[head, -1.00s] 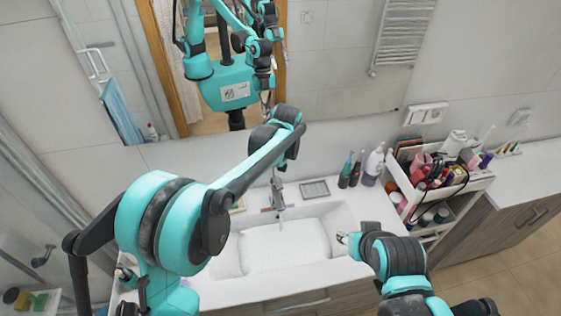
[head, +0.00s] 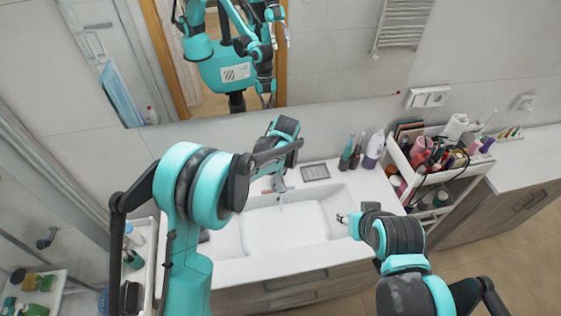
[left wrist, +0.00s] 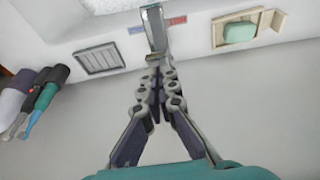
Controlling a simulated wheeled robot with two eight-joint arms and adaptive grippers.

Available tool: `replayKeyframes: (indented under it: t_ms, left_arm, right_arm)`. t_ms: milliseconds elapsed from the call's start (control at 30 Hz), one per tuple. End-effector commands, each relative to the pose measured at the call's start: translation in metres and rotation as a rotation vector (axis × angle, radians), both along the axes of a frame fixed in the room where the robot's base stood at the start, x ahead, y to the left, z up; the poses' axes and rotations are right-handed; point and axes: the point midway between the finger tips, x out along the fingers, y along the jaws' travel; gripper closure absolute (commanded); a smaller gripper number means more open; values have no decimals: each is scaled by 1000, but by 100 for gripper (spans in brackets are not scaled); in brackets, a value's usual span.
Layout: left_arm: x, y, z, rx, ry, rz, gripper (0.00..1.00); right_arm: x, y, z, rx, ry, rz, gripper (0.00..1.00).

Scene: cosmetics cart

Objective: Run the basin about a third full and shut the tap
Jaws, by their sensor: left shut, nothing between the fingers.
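The white basin (head: 235,243) is set in the counter. Its bottom looks pale and smooth; I cannot tell the water level. The metal tap (head: 279,187) stands at its back edge, with a thin pale streak below the spout that may be running water. In the left wrist view the tap's lever (left wrist: 154,28) lies between a blue and a red mark. My left gripper (left wrist: 160,68) is shut and empty, its tips at the near end of the lever; I cannot tell if they touch. My right gripper (head: 343,218) is over the basin's right rim, its jaws too small to judge.
A grey drain grid (head: 315,172) and several bottles (head: 373,150) stand right of the tap. A soap dish (left wrist: 249,30) shows in the left wrist view. A crowded cosmetics cart (head: 440,172) is at the right. A mirror (head: 335,60) hangs behind.

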Motion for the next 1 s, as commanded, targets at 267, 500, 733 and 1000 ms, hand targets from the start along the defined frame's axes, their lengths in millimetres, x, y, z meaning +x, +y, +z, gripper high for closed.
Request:
replayKeyframes:
  t_ms: [267, 500, 733, 1000]
  left_arm:
    - [-12, -3, -21, 30, -134, -3, 100]
    - [-23, -5, -36, 57, -264, -2, 100]
    - [-26, -5, -40, 56, -263, 0, 100]
    - [-27, -6, -39, 55, -260, 0, 100]
  right_arm:
    - [0, 0, -36, 0, 0, 0, 60]
    - [0, 0, -69, 0, 0, 0, 60]
    - [0, 0, -73, 0, 0, 0, 60]
    - [0, 0, -72, 0, 0, 0, 60]
